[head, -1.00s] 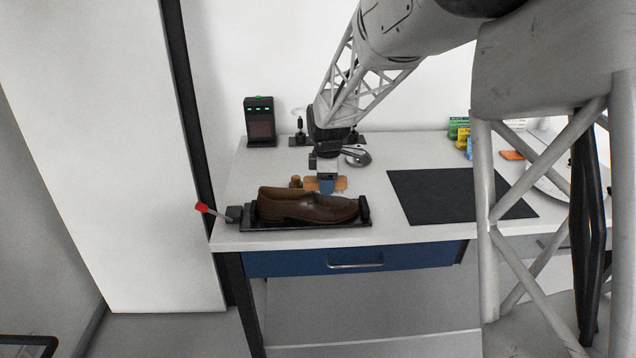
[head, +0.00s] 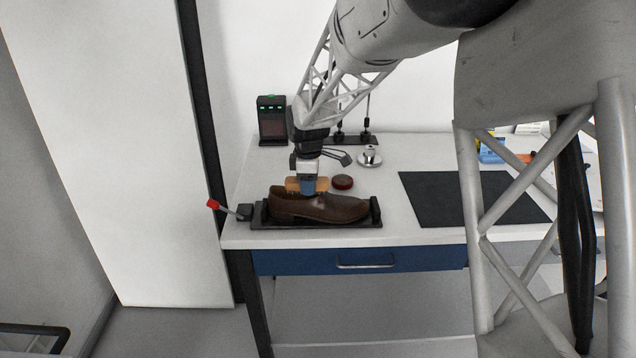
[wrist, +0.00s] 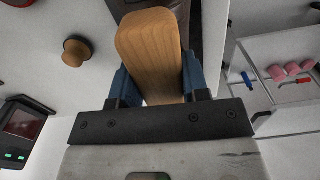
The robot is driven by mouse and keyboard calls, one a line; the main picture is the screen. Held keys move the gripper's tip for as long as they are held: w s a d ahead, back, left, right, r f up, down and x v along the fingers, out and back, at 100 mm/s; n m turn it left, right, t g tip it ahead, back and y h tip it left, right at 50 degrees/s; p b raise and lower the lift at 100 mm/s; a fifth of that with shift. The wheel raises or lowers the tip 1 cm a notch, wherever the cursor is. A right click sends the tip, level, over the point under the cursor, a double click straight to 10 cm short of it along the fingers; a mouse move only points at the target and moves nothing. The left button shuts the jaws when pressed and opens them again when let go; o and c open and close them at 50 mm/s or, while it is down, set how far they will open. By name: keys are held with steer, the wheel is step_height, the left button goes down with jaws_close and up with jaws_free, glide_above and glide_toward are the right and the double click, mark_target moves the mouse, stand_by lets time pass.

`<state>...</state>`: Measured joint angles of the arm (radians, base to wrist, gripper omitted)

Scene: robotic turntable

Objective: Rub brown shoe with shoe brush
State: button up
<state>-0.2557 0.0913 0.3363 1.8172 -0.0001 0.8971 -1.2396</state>
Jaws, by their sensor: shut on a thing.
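The brown shoe (head: 335,208) lies in a black clamp stand (head: 300,225) near the table's front edge, its toe to the right in the head view. My gripper (head: 309,188) is over the shoe's left half. Its blue fingers are shut on the wooden shoe brush (head: 294,184). In the wrist view the brush (wrist: 152,50) sits between my gripper's fingers (wrist: 154,85). The brush's lower side is at or just above the shoe's top; I cannot tell if they touch. In the wrist view a dark strip beyond the brush is mostly hidden.
A wooden knob (wrist: 76,52) shows in the wrist view. A red-handled lever (head: 213,204) sticks out left of the stand. A black device (head: 272,120) stands at the back left. A dark mat (head: 465,198) lies clear on the right.

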steer(key=shift+a, duration=0.75)
steer(key=shift+d, duration=4.95)
step_height(320, 180, up, 9)
steer(key=shift+a, duration=0.15)
